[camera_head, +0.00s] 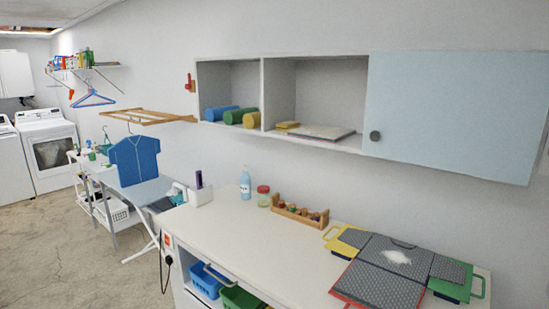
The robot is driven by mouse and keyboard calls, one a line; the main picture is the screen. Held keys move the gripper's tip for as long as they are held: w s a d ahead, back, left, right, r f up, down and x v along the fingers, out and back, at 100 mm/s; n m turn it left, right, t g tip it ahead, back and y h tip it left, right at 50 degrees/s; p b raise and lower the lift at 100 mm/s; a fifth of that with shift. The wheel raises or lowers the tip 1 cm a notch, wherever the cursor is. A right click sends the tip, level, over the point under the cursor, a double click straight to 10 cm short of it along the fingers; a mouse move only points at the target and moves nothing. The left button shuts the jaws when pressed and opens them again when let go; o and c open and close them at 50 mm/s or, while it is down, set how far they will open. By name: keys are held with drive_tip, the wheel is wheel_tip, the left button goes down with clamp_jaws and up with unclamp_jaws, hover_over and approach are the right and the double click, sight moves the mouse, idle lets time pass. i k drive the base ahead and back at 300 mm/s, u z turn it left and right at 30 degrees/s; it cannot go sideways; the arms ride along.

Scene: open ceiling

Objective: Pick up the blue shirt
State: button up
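The blue shirt (137,160) hangs on a hanger below the wooden wall rack (148,116), left of the middle in the head view. It is flat, with short sleeves, and hangs upright above the far end of the ironing board (150,191). My gripper does not show in the head view, so its place and state cannot be seen.
A white counter (235,235) fills the front right, with folding boards (390,262), a spray bottle (246,184) and a wooden spool holder (299,212). Wall cabinets (456,114) hang above it. Bare floor (70,255) is free at left; washing machines (45,150) stand far left.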

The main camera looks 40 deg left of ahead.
sight(135, 157)
drive_tip(key=u, duration=2.6)
drive_tip(key=i, duration=1)
drive_tip(key=u, duration=0.6)
drive_tip(key=i, duration=1.65)
drive_tip(key=z, duration=0.55)
drive_tip(key=i, duration=1.6)
drive_tip(key=z, duration=0.35)
